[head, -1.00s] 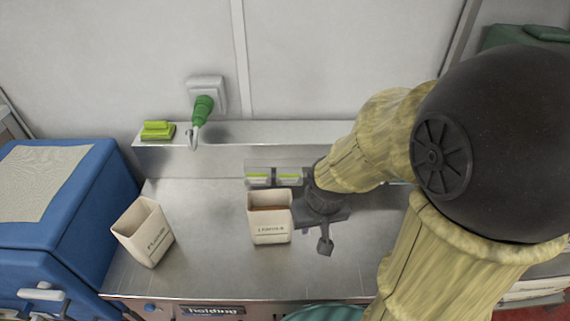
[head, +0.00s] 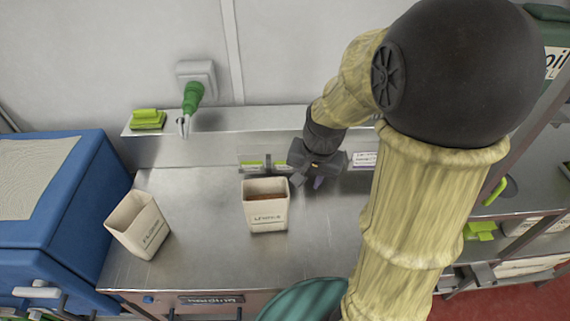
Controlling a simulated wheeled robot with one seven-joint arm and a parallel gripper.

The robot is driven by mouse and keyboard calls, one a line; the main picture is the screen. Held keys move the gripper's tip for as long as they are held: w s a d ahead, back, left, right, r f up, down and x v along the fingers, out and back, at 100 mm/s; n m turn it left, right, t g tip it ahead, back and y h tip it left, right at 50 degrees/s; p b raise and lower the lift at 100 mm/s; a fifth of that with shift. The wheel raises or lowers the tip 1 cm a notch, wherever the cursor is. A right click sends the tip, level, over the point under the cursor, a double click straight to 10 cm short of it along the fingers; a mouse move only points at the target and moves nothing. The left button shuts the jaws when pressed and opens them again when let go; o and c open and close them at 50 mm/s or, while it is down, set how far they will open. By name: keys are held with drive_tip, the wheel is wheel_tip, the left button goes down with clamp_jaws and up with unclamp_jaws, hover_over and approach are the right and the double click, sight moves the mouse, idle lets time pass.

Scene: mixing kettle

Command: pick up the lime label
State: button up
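Two small lime-edged labels sit side by side in a clear holder on the front of the steel ledge, a left one (head: 252,164) and a right one (head: 281,164). I cannot tell which is the lime label of the task. My gripper (head: 318,180) is dark and points down just right of the right label, above the back of the steel counter (head: 205,215). Its fingertips are small and partly hidden by its own body. I cannot tell whether it is open or whether anything is between the fingers.
A white tub with brown contents (head: 266,220) stands just in front of the holder. Another white tub (head: 140,232) stands at left, beside a blue machine (head: 70,200). A lime block (head: 148,120) lies on the ledge. A white label (head: 364,159) shows right of my gripper.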

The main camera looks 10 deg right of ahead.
drive_tip(key=w+d+r+m+y, duration=0.1)
drive_tip(key=w+d+r+m, duration=0.1)
drive_tip(key=w+m, duration=0.4)
drive_tip(key=w+d+r+m+y+p, duration=0.1)
drive_tip(key=w+d+r+m+y, duration=0.1)
drive_tip(key=w+m, duration=0.5)
drive_tip(key=shift+w+d+r+m+y, duration=0.2)
drive_tip(key=shift+d+r+m+y, duration=0.15)
drive_tip(key=shift+r, duration=0.3)
drive_tip(key=p+x, duration=0.2)
drive_tip(key=x, duration=1)
drive_tip(key=shift+w+f, duration=0.15)
drive_tip(key=shift+f, duration=0.1)
drive_tip(key=p+x, duration=0.1)
drive_tip(key=x, duration=0.4)
drive_tip(key=shift+d+p, duration=0.15)
drive_tip(key=shift+p, duration=0.2)
drive_tip(key=shift+c, duration=0.2)
clamp_jaws()
